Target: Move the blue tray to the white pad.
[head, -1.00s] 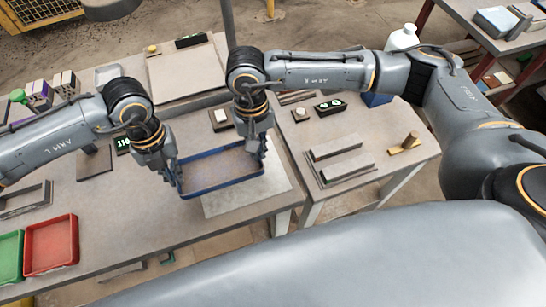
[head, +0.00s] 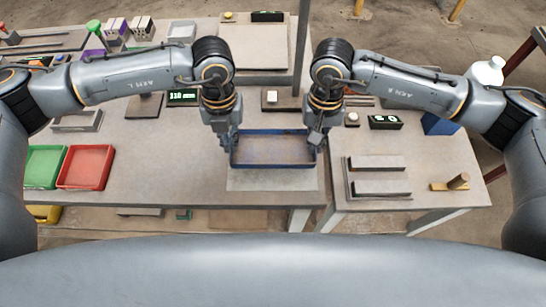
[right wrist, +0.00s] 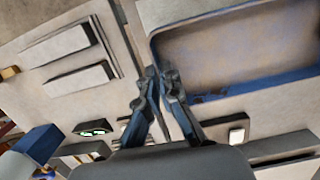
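The blue tray (head: 272,166) is a shallow rectangular tray with a worn brownish floor; it looks empty and level. It lies over the pale pad (head: 272,182), whose front strip shows below it. I cannot tell whether the tray touches the pad. My left gripper (head: 229,148) is at the tray's left wall and looks shut on it, though its fingertips are small here. My right gripper (head: 317,142) is at the right wall. In the right wrist view, its fingers (right wrist: 159,76) are close together with the tray's wall (right wrist: 262,83) between them.
Green (head: 45,167) and red trays (head: 86,167) sit at the table's left. A grey slotted block (head: 378,176) and a wooden piece (head: 453,184) lie on the right table. Small displays (head: 385,122) and a white bottle (head: 486,71) stand farther back. Bare tabletop lies left of the pad.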

